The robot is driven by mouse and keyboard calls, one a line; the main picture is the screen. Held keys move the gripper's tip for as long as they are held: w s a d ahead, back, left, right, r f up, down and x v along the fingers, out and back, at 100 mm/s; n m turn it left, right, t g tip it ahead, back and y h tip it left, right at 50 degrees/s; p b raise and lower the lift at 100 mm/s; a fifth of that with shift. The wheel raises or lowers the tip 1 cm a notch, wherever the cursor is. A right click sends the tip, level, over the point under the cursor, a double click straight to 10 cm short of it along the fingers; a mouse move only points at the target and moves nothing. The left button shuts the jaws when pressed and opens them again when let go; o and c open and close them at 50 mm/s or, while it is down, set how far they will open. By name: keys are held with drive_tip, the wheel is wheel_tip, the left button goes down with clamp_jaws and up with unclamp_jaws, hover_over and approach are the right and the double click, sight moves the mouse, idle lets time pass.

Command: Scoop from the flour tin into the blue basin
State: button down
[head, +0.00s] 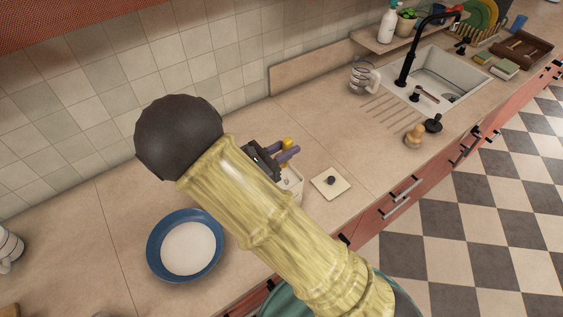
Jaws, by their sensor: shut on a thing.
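My gripper (284,155) is beyond my arm near the middle of the view, with purple-grey fingers. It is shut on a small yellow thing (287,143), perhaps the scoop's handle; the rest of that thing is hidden. Just below the fingers stands a white open tin (292,183), likely the flour tin, partly hidden by my arm. Its inside cannot be made out. A square pale lid with a dark knob (331,182) lies on the counter to its right. The blue basin (153,262) sits on the counter to the left of my arm, with a round white area inside.
The counter (90,230) is clear around the basin. A glass jug (362,76), a wooden-topped item (414,136) and a dark stopper-like item (434,123) stand near the sink (440,75). A striped mug (9,246) is at the left edge.

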drive_tip(key=shift+w+a+f, duration=0.2)
drive_tip(key=shift+f, duration=0.3)
drive_tip(key=shift+w+a+f, duration=0.15)
drive_tip(key=shift+a+f, duration=0.05)
drive_tip(key=shift+f, duration=0.3)
drive_tip(key=r, duration=0.4)
drive_tip(key=shift+s+d, duration=0.25)
drive_tip(key=shift+d, duration=0.05)
wheel_tip(320, 180, down, 4)
drive_tip(key=shift+s+d+f, duration=0.1)
drive_tip(key=shift+f, duration=0.05)
drive_tip(key=shift+w+a+f, duration=0.1)
drive_tip(key=shift+w+a, duration=0.25)
drive_tip(key=shift+a, duration=0.05)
drive_tip(key=shift+s+d, duration=0.3)
drive_tip(key=shift+d, duration=0.05)
drive_tip(key=shift+w+a, duration=0.15)
drive_tip(key=shift+a, duration=0.05)
drive_tip(key=shift+d, duration=0.1)
